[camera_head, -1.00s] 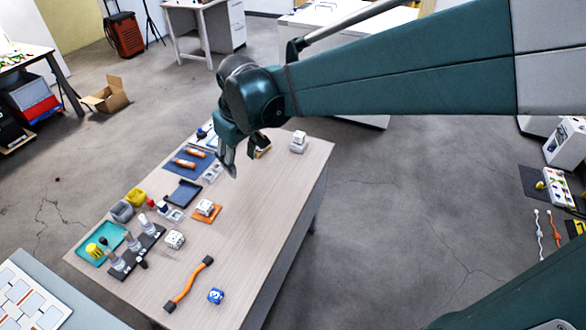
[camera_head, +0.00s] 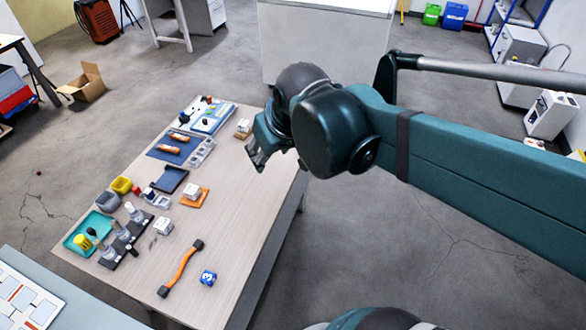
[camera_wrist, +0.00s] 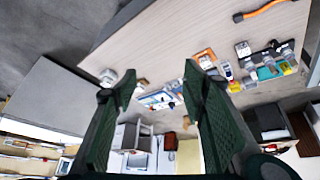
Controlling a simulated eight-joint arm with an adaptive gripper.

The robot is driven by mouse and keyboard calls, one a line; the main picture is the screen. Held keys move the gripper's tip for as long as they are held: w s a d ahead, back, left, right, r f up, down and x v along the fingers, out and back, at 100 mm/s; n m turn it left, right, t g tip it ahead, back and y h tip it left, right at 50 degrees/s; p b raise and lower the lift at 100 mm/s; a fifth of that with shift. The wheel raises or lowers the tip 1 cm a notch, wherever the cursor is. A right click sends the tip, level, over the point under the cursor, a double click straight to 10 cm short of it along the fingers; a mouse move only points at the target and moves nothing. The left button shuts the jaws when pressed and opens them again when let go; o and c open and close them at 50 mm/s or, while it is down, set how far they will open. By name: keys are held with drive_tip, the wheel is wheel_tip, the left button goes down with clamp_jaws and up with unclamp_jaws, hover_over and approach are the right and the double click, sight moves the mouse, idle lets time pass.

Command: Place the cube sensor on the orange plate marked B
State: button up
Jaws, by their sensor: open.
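An orange plate (camera_head: 186,204) lies near the middle of the table, with a white cube (camera_head: 192,190) on it. I cannot read any letter on the plate. A second white cube (camera_head: 163,226) with dark marks stands apart on the bare table, nearer the front. My gripper (camera_head: 257,160) is open and empty above the table's right far side, well away from the orange plate. In the wrist view my spread fingers (camera_wrist: 160,84) have nothing between them. The orange plate (camera_wrist: 205,54) shows there beyond the right fingertip, and a white block (camera_wrist: 108,76) near the left one.
A teal tray (camera_head: 78,243), a dark stand with sensors (camera_head: 122,245), a dark tray (camera_head: 171,180) and a blue mat (camera_head: 168,155) line the left. The table's right side is mostly bare.

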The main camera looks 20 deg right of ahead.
drive_tip(key=s+d+f+m+t, duration=0.1)
drive_tip(key=s+d, duration=0.2)
drive_tip(key=s, duration=0.3)
drive_tip(key=shift+s+f+m, duration=0.15)
drive_tip(key=shift+s+m, duration=0.1)
drive_tip(key=shift+m, duration=0.05)
